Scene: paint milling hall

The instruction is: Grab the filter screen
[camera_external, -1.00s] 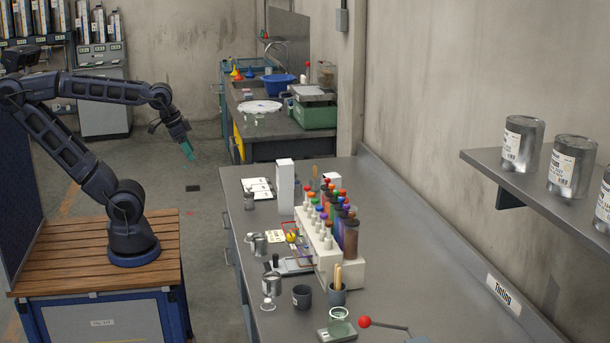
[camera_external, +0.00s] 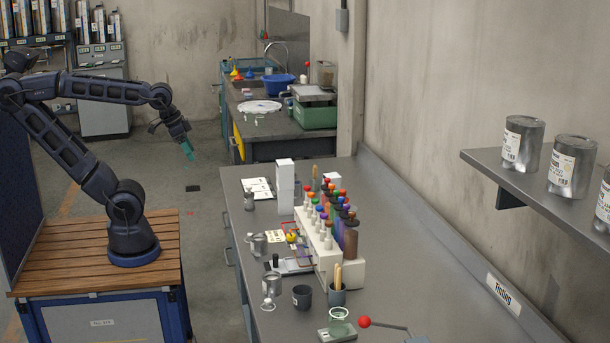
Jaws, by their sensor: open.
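No thing in view is plainly a filter screen. A white round flat piece (camera_external: 260,106) lies on the far bench, but I cannot tell from here whether it is a screen. My gripper (camera_external: 187,150) has teal fingertips and hangs in the air over the floor, left of both benches. It is open and points downward. It is clear of everything, with nothing seen between its fingers.
The near steel bench (camera_external: 430,270) holds a rack of colourful bottles (camera_external: 322,225), a tall white box (camera_external: 285,186), cups and a glass beaker (camera_external: 338,322). The far bench has a blue basin (camera_external: 278,83) and a green scale (camera_external: 314,114). Cans (camera_external: 571,166) stand on a wall shelf.

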